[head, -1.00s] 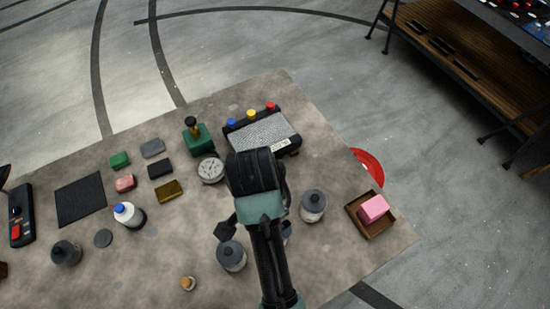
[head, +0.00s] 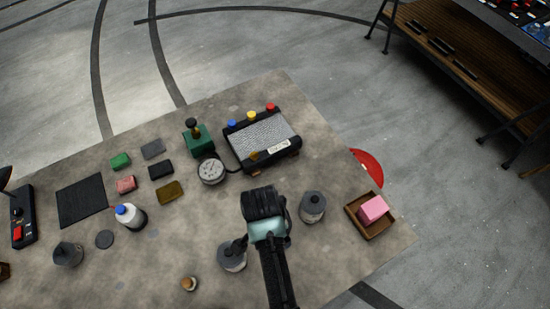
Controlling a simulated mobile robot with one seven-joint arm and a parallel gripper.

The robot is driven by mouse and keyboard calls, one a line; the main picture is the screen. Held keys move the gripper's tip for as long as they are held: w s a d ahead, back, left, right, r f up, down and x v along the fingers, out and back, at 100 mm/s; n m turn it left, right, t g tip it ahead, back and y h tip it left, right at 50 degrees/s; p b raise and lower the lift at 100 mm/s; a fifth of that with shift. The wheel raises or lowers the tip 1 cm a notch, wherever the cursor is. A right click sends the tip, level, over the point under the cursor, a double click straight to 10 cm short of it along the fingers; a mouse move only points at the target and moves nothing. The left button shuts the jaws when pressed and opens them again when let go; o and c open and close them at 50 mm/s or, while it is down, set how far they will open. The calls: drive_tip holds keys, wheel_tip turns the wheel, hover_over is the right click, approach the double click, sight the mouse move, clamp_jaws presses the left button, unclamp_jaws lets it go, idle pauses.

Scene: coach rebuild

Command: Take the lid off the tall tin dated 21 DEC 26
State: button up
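Grey tins with dark lids stand on the table: one (head: 313,208) right of my gripper, one (head: 232,257) left of it and partly covered by it, and one (head: 68,254) at the far left. No date is legible, so I cannot tell which is dated 21 DEC 26. My gripper (head: 263,238) is over the table between the two nearer tins. My own wrist covers most of it, and a dark finger part shows beside the left tin's lid. Whether it touches that tin, and its opening, are unclear.
A dial gauge (head: 211,170) and a box with coloured knobs (head: 262,137) stand behind my gripper. A brown tray (head: 363,226) holds a pink block (head: 373,208). A small orange-topped item (head: 189,284) is in front.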

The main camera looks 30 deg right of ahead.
drive_tip(key=c, duration=1.3)
drive_tip(key=shift+w+r, duration=0.1)
drive_tip(key=shift+r, duration=0.05)
